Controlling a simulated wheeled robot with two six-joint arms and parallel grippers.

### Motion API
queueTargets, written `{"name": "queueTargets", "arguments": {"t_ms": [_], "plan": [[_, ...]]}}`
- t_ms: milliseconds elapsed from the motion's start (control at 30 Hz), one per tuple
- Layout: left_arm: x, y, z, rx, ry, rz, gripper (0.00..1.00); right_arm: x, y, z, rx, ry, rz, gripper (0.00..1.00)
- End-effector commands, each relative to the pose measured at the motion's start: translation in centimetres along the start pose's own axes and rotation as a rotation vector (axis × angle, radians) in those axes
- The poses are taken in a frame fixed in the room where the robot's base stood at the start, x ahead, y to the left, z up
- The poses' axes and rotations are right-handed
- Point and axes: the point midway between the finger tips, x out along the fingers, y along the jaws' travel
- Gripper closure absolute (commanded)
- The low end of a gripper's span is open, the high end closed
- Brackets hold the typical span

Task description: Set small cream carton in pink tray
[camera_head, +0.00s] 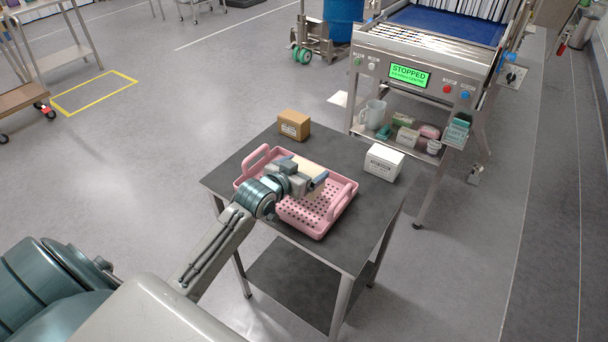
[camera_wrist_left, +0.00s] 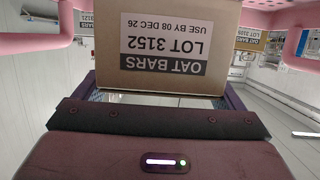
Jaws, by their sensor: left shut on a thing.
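The small cream carton, tan in the wrist view (camera_wrist_left: 165,50), carries an upside-down label reading OAT BARS LOT 3152. In the head view the carton (camera_head: 313,190) is partly hidden by my left gripper (camera_head: 303,177). My left gripper is shut on it, with a finger on each side of it in the wrist view (camera_wrist_left: 162,95). The carton is over or inside the pink tray (camera_head: 348,200), which has a perforated floor and raised handles. I cannot tell whether the carton touches the tray floor. My right gripper is not in view.
The tray sits on a dark table (camera_head: 345,248). A brown carton (camera_head: 294,124) stands behind the tray and a white carton (camera_head: 383,162) to its right. Behind is a conveyor with a green STOPPED screen (camera_head: 409,75) and a lower shelf holding a jug (camera_head: 374,114) and small items.

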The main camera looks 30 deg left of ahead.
Motion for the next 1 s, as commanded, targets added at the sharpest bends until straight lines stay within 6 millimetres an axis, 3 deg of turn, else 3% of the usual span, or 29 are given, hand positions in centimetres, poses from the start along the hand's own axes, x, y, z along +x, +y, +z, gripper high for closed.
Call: {"name": "queueTargets", "arguments": {"t_ms": [200, 600, 633, 667, 1000], "plan": [[0.7, 0.1, 2.6, -0.002, -0.004, 0.0, 0.5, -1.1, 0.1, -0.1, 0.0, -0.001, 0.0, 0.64], [0.9, 0.1, 3.3, -0.001, -0.001, 0.0, 0.5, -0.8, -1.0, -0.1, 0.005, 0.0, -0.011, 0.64], [0.9, 0.1, 3.3, -0.001, -0.002, 0.0, 0.03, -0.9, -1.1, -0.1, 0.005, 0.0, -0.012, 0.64], [0.9, 0.1, 3.2, -0.001, -0.002, 0.0, 0.0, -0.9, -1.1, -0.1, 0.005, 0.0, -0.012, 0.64], [0.2, 0.0, 3.1, 0.002, -0.004, -0.001, 0.0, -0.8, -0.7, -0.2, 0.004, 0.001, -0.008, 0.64]]}}
